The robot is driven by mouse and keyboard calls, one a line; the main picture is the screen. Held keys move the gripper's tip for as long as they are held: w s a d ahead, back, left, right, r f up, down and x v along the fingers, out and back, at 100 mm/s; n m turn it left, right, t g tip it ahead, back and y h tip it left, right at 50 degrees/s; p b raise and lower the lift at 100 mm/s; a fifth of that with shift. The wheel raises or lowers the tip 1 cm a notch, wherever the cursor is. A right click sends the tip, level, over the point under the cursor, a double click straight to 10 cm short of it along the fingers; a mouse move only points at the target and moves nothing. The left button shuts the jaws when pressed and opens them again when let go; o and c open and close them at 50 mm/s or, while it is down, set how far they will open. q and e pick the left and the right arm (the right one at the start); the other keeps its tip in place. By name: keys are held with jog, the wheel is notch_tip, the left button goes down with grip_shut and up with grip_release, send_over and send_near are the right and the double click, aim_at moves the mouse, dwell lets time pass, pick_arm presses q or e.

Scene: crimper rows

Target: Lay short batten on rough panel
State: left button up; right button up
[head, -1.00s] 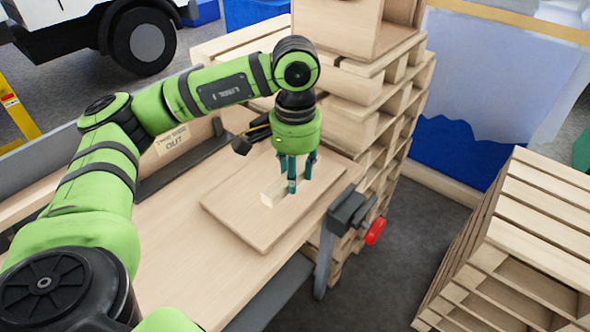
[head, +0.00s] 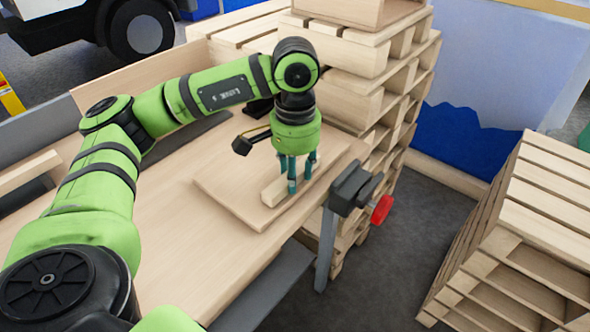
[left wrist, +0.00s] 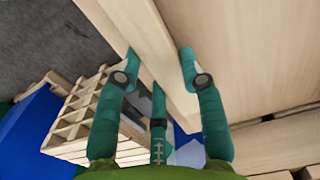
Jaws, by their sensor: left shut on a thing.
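The rough panel (head: 225,191), a flat pale wooden board, lies on the workbench (head: 175,255) in the head view. My left gripper (head: 293,188) points down over the panel's right part and is shut on the short batten (head: 272,192). The batten is a pale square stick, seen low over the panel; I cannot tell whether it touches. In the left wrist view, the batten (left wrist: 140,32) runs between the fingers of the gripper (left wrist: 155,75), with the panel (left wrist: 250,55) behind it. The fingers hide part of the batten. My right gripper is not in view.
A clamp with a red knob (head: 380,209) is at the bench's right edge, close to the panel. Stacked pallets (head: 390,110) stand right behind the gripper. A slatted crate (head: 545,210) stands at the right. Bare bench top lies in front of the panel.

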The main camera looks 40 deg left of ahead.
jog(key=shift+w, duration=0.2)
pick_arm(q)
jog(key=o, duration=1.3)
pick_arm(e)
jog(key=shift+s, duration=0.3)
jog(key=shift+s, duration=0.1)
pick_arm(q)
notch_tip(320, 180, up, 12)
jog(key=shift+r, duration=0.1)
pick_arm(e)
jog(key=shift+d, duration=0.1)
pick_arm(q)
jog(key=shift+d, duration=0.1)
